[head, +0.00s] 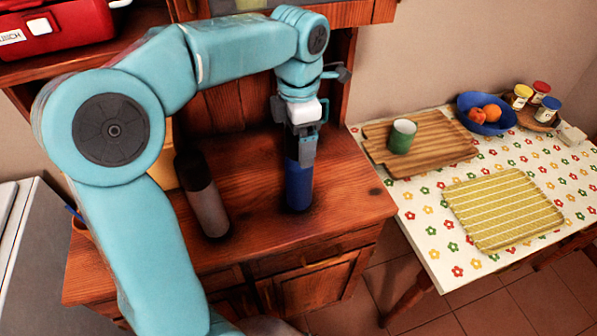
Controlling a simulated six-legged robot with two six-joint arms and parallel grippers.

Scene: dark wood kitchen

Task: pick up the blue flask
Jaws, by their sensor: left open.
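The blue flask (298,190) stands upright on the wooden cabinet top, right of its middle. My left arm comes in from the left and arches over the cabinet. My left gripper (301,158) points down at the top of the flask, with its open fingers at the flask's upper part. The fingers and the wrist hide the flask's top, and I cannot tell whether they touch it. My right gripper is not in view.
A grey flask with a dark top (207,200) stands left of the blue one. A flowered table (420,215) at right holds a cutting board (440,150), a green mug (402,136), a blue fruit bowl (480,127), several jars and a yellow mat (505,210). A red box (60,25) sits on the shelf.

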